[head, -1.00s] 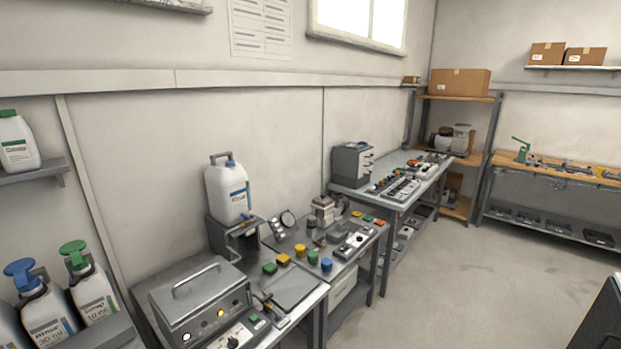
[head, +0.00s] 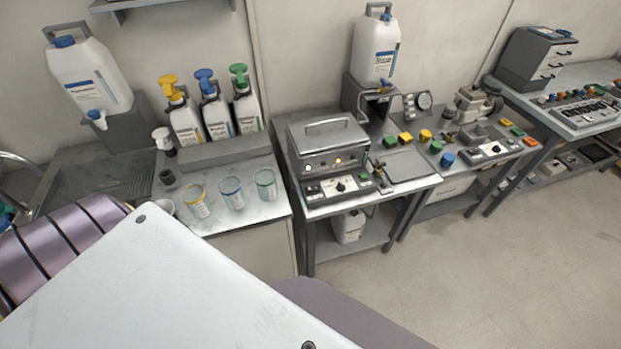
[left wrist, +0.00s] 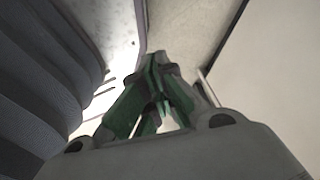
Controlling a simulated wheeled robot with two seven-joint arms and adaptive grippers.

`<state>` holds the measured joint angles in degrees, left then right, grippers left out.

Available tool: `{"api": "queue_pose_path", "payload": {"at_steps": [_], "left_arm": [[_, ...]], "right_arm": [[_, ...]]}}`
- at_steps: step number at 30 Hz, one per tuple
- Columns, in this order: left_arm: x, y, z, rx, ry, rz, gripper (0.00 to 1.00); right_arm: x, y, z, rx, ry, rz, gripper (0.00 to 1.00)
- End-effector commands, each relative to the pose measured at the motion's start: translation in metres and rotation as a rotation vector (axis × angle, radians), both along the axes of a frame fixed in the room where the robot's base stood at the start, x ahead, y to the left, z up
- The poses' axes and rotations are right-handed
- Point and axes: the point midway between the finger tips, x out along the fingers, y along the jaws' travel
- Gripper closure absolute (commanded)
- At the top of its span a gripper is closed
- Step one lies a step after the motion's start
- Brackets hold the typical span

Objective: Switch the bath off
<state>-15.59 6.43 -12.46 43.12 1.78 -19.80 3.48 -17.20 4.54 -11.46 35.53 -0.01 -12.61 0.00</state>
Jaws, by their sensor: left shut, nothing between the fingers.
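The bath (head: 328,142) is a grey metal box with a lid and a bar handle. It stands on a bench in the middle of the head view, with its lid down. Its front has an orange lit lamp (head: 338,161) and a pale light (head: 307,168). A control panel (head: 341,187) with a dark knob and small buttons lies at its front. My left gripper (left wrist: 155,62) shows in the left wrist view, with its green and grey fingers shut and empty. The gripper itself does not show in the head view. My right gripper is out of view.
Left of the bath are three measuring cups (head: 232,193) and pump bottles (head: 216,112). A white canister (head: 375,48) stands behind it. Coloured buttons and a grey plate (head: 401,164) lie to its right. The floor (head: 470,270) in front is clear.

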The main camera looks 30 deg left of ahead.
Motion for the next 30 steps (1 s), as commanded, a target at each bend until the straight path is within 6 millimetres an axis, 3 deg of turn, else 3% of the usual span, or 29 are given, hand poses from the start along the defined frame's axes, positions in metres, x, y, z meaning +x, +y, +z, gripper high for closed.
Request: {"api": "queue_pose_path", "payload": {"at_steps": [3, 15, 30], "left_arm": [[0.038, 0.003, 0.012, 0.000, -0.019, 0.028, 1.00], [0.145, 0.002, 0.066, -0.017, -0.062, 0.117, 1.00], [0.248, -0.014, 0.159, -0.056, -0.103, 0.203, 1.00]], "right_arm": [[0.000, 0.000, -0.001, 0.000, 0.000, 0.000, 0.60], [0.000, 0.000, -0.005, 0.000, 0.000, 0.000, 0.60], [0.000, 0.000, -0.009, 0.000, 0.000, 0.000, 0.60]]}}
